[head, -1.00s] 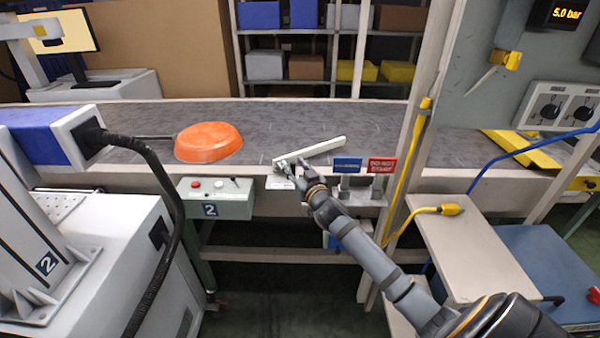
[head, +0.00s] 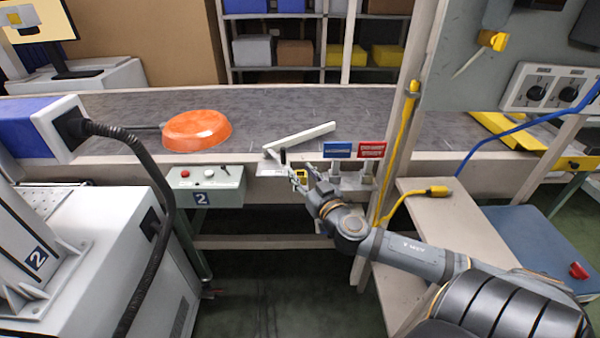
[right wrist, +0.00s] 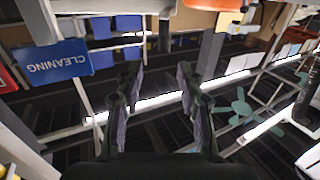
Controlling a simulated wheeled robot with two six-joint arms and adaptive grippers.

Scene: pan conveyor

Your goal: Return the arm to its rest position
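My right arm (head: 415,252) reaches in from the lower right, its elbow bent. My right gripper (head: 297,178) is in front of the conveyor's near edge, close to the near end of a pale bar (head: 305,137) with a small dark upright handle (head: 283,157). In the right wrist view its two fingers (right wrist: 158,78) stand apart with nothing between them. An orange pan (head: 197,130) lies on the grey conveyor (head: 270,105) to the left, clear of the gripper. My left gripper is not in view.
A blue sign (head: 337,150) and a red sign (head: 370,150) stand just right of the gripper. A post with a yellow cable (head: 408,130) is beside my forearm, above a pale shelf (head: 455,225). A button box (head: 205,185) is at left. Floor (head: 270,290) below is open.

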